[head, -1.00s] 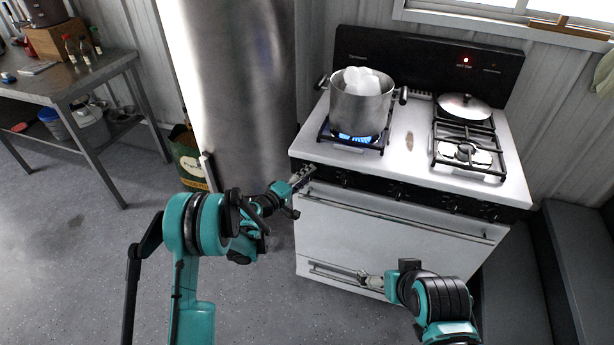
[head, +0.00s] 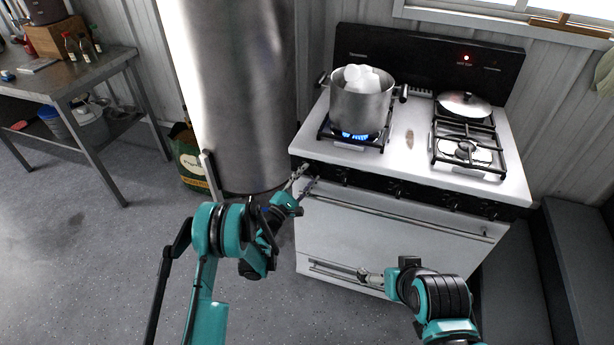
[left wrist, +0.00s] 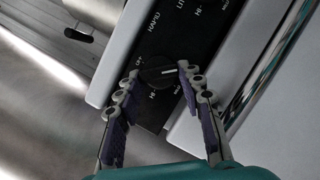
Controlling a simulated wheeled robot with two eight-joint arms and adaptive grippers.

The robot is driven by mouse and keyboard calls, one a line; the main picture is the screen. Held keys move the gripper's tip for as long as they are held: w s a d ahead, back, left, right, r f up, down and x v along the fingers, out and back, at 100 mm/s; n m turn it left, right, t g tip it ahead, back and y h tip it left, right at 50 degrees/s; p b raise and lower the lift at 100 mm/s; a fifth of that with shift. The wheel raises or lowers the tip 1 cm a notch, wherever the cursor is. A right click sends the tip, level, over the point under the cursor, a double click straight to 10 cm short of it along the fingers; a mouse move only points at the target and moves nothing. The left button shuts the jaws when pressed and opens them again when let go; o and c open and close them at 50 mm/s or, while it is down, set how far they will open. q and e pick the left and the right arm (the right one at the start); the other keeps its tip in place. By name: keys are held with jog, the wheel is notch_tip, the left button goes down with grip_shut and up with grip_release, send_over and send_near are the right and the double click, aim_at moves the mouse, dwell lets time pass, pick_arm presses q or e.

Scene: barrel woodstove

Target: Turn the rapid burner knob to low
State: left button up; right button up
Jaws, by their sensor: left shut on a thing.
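The dark round knob (left wrist: 158,71) with a pale pointer line sits on the stove's black front panel. In the left wrist view the line points right, toward one fingertip. OFF and HI marks show around the knob. My left gripper (head: 305,180) is at the left end of the panel. In the left wrist view its two fingers (left wrist: 160,76) lie on either side of the knob, shut on it. In the head view the fingers hide the knob. My right gripper (head: 368,278) is low before the stove's lower drawer, away from the knobs; its jaw state is unclear.
A steel pot (head: 360,105) with white contents stands over a blue flame (head: 352,136) on the left burner. A lid (head: 464,104) lies on the right back burner. More knobs (head: 397,190) run along the panel. A large metal cylinder (head: 245,95) stands close left.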

pick_arm(q)
jog(key=shift+d+n+t+y, duration=0.1)
jog(key=shift+n+t+y, duration=0.2)
jog(key=shift+n+t, duration=0.55)
jog(key=shift+n+g, duration=0.25)
jog(key=shift+n, duration=0.2)
jog(key=o, duration=1.2)
jog(key=shift+f, duration=0.1)
jog(key=shift+c, duration=0.2)
